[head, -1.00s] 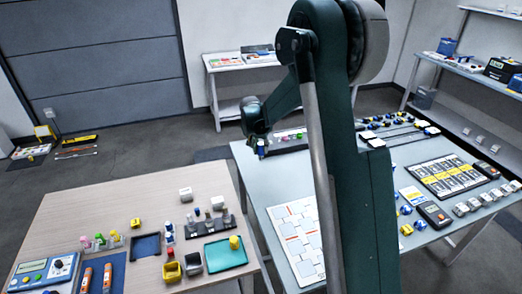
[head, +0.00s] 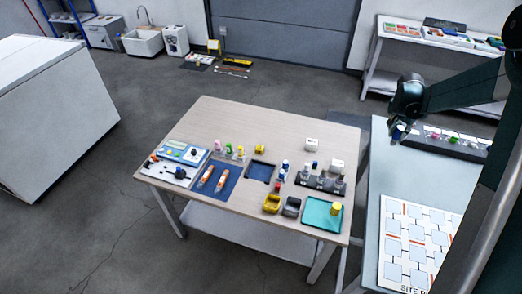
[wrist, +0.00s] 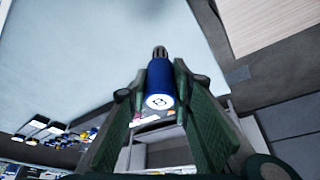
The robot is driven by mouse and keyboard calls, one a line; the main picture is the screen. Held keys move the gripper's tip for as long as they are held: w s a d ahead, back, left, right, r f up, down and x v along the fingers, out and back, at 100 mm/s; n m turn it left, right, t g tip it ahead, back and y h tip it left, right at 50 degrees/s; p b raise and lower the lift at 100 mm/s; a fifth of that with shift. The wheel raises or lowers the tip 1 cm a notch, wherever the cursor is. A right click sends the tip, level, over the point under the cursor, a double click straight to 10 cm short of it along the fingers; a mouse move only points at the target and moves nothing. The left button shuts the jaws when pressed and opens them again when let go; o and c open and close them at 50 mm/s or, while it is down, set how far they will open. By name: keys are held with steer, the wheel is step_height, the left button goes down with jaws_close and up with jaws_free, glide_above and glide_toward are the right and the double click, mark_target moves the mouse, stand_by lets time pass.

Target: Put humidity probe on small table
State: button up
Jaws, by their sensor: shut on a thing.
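My gripper (wrist: 160,105) is shut on a blue cylinder with a dark ribbed tip and a white round label, which looks like the humidity probe (wrist: 160,80). In the head view my gripper (head: 398,132) is at the right, above the far left part of a pale blue table; the probe shows there only as a small blue patch. A wood-topped table (head: 225,115), possibly the small table, stands left of it. Its top bears vials, blue mats, a meter and small bins.
The pale blue table (head: 395,175) bears a printed layout sheet (head: 418,245) and a dark rack (head: 450,142). A narrow gap separates the two tables. The wood top is clear along its back left. A bench (head: 430,50) stands behind, and a white block (head: 55,95) at left.

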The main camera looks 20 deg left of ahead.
steer(key=s+a+f+n+y+b, duration=0.1)
steer(key=a, duration=1.1)
steer(key=s+a+f+n+b, duration=0.1)
steer(key=a+n, duration=0.1)
steer(key=a, duration=0.9)
steer(key=n+t+y+b, duration=0.1)
steer(key=n+b, duration=0.1)
glide_above(292, 156)
steer(key=shift+a+f, duration=0.1)
steer(key=shift+f, duration=0.65)
step_height(292, 156, down, 6)
steer(key=b, duration=0.1)
steer(key=shift+f, duration=0.15)
steer(key=shift+f, duration=0.1)
steer(key=shift+f+b, duration=0.35)
steer(key=shift+f, duration=1.4)
steer(key=shift+f, duration=0.15)
